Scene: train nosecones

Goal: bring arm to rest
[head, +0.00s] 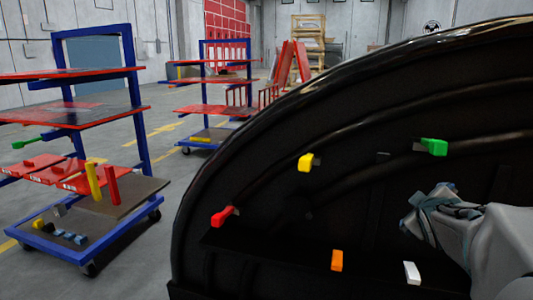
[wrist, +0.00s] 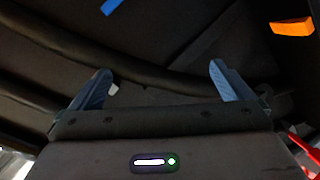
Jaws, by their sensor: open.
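My gripper (head: 412,214) is in front of the dark nosecone at the right of the head view. In the wrist view my gripper (wrist: 157,80) has its two blue-grey fingers wide apart, with nothing held between them. The black curved nosecone (head: 250,205) fills the right half of the head view. Its inner side carries a red piece (head: 223,215), a yellow piece (head: 306,162), a green piece (head: 434,147), an orange piece (head: 337,260) and a white piece (head: 412,272). My arm enters from the right edge.
A blue-framed cart with red shelves (head: 90,112) stands at the left, holding several tools and parts. A similar cart (head: 215,80) stands farther back. A wooden ladder stand (head: 308,38) is at the back. Grey floor (head: 160,240) is clear between the near cart and nosecone.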

